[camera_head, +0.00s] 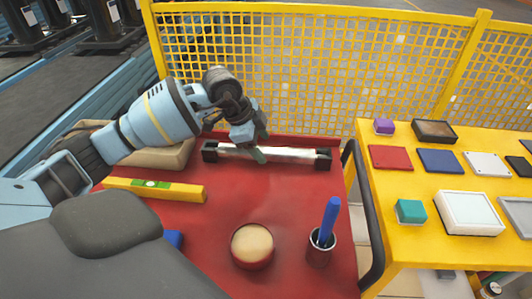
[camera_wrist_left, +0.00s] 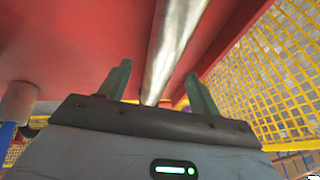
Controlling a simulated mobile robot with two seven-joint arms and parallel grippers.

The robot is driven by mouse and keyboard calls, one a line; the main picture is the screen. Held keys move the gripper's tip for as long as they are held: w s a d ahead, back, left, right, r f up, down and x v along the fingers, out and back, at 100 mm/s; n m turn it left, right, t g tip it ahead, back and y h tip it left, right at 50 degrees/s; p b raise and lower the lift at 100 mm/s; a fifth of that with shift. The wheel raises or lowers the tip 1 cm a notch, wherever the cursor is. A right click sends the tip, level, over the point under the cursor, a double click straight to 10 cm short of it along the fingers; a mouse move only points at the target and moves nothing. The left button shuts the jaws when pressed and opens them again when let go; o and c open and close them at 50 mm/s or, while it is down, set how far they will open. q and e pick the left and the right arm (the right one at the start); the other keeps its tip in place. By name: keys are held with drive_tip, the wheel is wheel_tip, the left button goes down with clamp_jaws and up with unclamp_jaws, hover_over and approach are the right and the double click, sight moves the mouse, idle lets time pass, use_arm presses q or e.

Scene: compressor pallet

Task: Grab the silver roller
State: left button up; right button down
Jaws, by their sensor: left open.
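The silver roller (camera_head: 290,154) is a long shiny bar lying across black end supports (camera_head: 322,160) at the back of the red table top (camera_head: 200,222). It also shows in the left wrist view (camera_wrist_left: 172,45), running away between the fingers. My left gripper (camera_head: 260,153) is at the roller, left of its middle. In the left wrist view my left gripper (camera_wrist_left: 160,85) is open, with one green finger on each side of the roller. Whether the fingers touch it I cannot tell. My right gripper is not in view.
A yellow level (camera_head: 180,191), a round tan-topped container (camera_head: 252,246) and a dark cup (camera_head: 319,250) with a blue tool are on the red table. A beige bin (camera_head: 150,157) is at left. A yellow table (camera_head: 400,229) with coloured blocks is right; a yellow fence (camera_head: 330,60) stands behind.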

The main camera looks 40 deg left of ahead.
sight(265, 148)
use_arm(q)
drive_tip(key=x, duration=0.3)
drive_tip(key=shift+f, duration=0.15)
drive_tip(key=shift+w, duration=0.1)
clamp_jaws()
